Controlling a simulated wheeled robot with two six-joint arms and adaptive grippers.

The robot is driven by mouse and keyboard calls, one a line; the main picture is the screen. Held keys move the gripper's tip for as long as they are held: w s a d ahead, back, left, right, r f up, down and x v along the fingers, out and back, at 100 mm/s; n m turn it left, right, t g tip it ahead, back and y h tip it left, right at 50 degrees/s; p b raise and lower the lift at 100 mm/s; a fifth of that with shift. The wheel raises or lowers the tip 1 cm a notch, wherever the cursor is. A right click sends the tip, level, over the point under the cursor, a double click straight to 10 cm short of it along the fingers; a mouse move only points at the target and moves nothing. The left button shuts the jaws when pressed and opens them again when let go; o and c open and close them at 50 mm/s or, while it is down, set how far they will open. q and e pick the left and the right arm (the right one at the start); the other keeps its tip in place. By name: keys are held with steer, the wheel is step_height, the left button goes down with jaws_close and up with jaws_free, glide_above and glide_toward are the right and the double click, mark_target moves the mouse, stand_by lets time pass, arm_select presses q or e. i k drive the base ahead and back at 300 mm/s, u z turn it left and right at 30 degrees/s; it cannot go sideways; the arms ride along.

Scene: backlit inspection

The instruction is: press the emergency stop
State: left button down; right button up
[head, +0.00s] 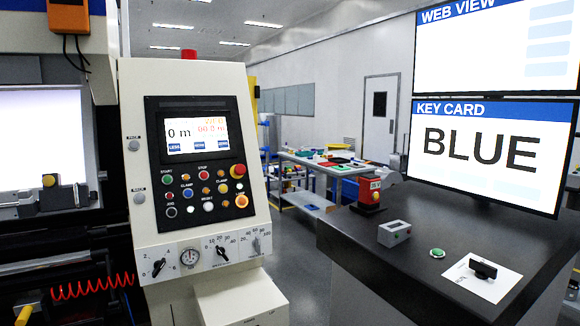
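A tilted cream control panel (190,95) stands left of centre. Nothing covers either one. Neither of my grippers is in view.
Smaller coloured buttons, a lit screen (196,134) and a row of dials (190,257) share the panel. A dark counter (350,245) on the right carries a red device (369,194), a grey box (394,233), a green button (437,253) and monitors. Open floor lies between.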

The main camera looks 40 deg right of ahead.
mark_target(240, 169)
steer(key=z, duration=0.75)
steer(key=i, duration=0.7)
steer(key=z, duration=0.7)
